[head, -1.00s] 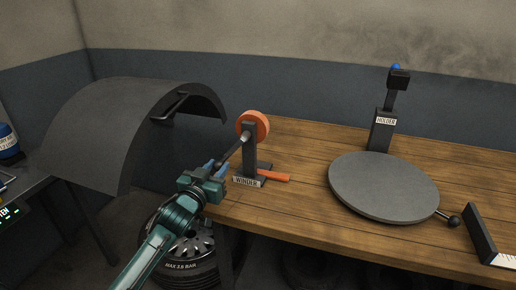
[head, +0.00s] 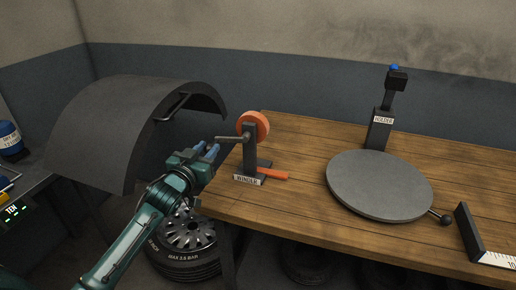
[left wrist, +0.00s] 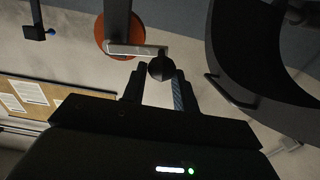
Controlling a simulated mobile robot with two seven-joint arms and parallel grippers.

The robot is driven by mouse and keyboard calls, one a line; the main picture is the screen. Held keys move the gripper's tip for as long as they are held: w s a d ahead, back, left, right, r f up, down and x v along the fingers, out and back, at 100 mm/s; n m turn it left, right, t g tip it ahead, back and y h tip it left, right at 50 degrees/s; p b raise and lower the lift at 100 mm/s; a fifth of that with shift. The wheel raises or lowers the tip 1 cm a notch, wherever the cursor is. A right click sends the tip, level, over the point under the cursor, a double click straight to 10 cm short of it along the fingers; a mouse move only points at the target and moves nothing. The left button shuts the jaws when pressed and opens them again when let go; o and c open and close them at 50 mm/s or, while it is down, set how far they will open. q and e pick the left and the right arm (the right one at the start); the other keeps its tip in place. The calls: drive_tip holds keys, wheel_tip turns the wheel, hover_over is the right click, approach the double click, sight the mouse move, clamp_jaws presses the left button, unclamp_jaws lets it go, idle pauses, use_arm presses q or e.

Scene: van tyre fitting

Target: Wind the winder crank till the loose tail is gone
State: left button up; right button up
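The winder (head: 250,160) is a dark post on a labelled base near the bench's left edge, with an orange reel (head: 256,123) at its top. A short orange tail (head: 273,175) lies flat on the bench by its base. The crank (head: 230,139) sticks out left, nearly level. My left gripper (head: 211,150) is at the crank's outer end. The reel also shows there (left wrist: 108,30). My right gripper is out of view.
A dark curved wheel arch (head: 120,120) stands close left of the gripper. On the wooden bench are a grey turntable (head: 380,185), a holder post (head: 381,130) and an upright angle piece (head: 474,235). A tyre (head: 187,250) lies below.

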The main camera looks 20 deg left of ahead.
use_arm(q)
drive_tip(key=shift+a+r, duration=0.1)
drive_tip(key=shift+r, duration=0.65)
drive_tip(key=shift+c, duration=0.2)
drive_tip(key=shift+d+r, duration=0.2)
drive_tip(key=shift+r, duration=0.55)
drive_tip(key=shift+d+r, duration=0.15)
drive_tip(key=shift+r, duration=0.6)
drive_tip(key=shift+c, duration=0.5)
drive_tip(key=shift+d+r, duration=0.15)
drive_tip(key=shift+r, duration=0.15)
drive_tip(key=shift+c, duration=0.9)
clamp_jaws()
drive_tip(key=shift+r, duration=0.1)
drive_tip(key=shift+d+r, duration=0.5)
drive_tip(key=shift+r, duration=0.35)
drive_tip(key=shift+d+r, duration=0.5)
drive_tip(key=shift+r, duration=0.3)
